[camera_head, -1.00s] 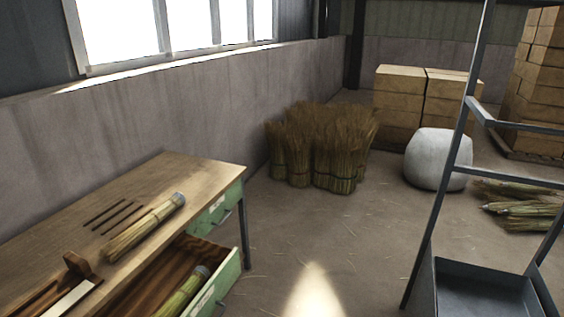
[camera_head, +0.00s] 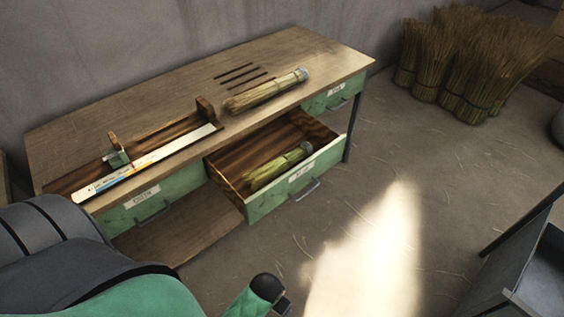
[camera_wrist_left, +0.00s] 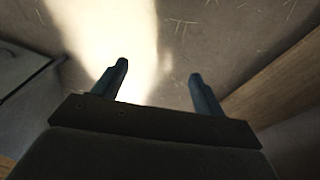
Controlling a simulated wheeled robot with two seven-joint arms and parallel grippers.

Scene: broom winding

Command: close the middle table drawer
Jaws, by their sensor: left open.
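The wooden work table (camera_head: 130,100) has three green-fronted drawers in the head view. The middle drawer (camera_head: 295,182) is pulled out, with its labelled front and grey handle facing the floor. A tied straw bundle (camera_head: 275,168) lies inside it. The left drawer (camera_head: 150,205) and right drawer (camera_head: 335,93) look shut. My left gripper (camera_wrist_left: 159,70) shows in the wrist view with its two fingers apart and nothing between them, over the floor. Parts of my arm fill the lower left of the head view, apart from the drawer in the picture. My right gripper is not in view.
A second straw bundle (camera_head: 265,92) and a wooden measuring jig (camera_head: 150,160) are on the tabletop. Standing straw bundles (camera_head: 465,65) are at the upper right. A grey metal rack (camera_head: 540,265) stands at the lower right. The floor before the drawer is clear.

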